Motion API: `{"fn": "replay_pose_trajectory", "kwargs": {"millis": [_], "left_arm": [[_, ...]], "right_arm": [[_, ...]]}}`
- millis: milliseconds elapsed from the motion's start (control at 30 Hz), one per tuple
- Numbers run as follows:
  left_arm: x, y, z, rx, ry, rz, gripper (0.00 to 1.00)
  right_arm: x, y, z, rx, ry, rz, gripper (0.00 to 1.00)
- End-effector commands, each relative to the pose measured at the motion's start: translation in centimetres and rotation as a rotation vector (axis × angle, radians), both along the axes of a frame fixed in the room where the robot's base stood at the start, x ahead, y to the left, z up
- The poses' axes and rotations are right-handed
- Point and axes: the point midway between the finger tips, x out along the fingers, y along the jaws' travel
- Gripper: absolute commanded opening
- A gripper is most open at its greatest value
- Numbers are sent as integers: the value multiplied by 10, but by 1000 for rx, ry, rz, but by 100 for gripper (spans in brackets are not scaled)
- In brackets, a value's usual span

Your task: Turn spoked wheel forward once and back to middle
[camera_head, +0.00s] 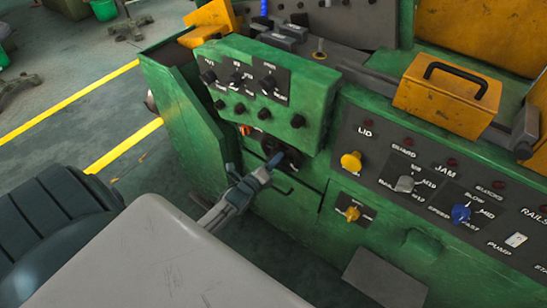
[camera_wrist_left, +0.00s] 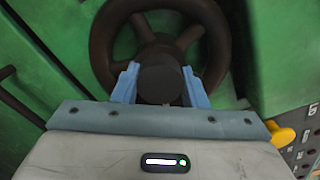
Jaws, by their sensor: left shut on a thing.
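The spoked wheel (camera_wrist_left: 103,45) is dark brown and round, with thick spokes, and stands against the green machine front in the left wrist view. In the head view the wheel (camera_head: 294,160) is small and partly hidden behind my left gripper (camera_head: 272,164), low on the machine below the knob box. In the left wrist view the blue fingers of my left gripper (camera_wrist_left: 160,84) stand on either side of the wheel's dark round middle piece (camera_wrist_left: 160,77) and are shut on it. The lower rim is hidden by the gripper. My right gripper is not in view.
A green box with black knobs (camera_head: 262,90) juts out above the wheel. A panel with a yellow knob (camera_head: 351,161), grey knob (camera_head: 405,184) and blue knob (camera_head: 461,213) is to the right. Open floor with yellow lines (camera_head: 125,147) lies to the left.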

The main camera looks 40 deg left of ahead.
Motion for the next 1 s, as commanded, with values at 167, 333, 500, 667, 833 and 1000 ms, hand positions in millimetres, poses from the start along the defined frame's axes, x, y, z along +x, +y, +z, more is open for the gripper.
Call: {"fn": "replay_pose_trajectory", "kwargs": {"millis": [167,333,500,667,833,1000], "left_arm": [[0,0,0,79,-2,1,0],[0,0,-1,120,-3,1,0],[0,0,-1,136,-3,0,0],[0,0,-1,137,-3,0,0],[0,0,-1,136,-2,0,0],[0,0,-1,136,-3,0,61]], "right_arm": [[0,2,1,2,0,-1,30],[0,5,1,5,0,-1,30],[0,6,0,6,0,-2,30],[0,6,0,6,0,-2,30],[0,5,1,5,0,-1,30],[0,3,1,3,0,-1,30]]}}
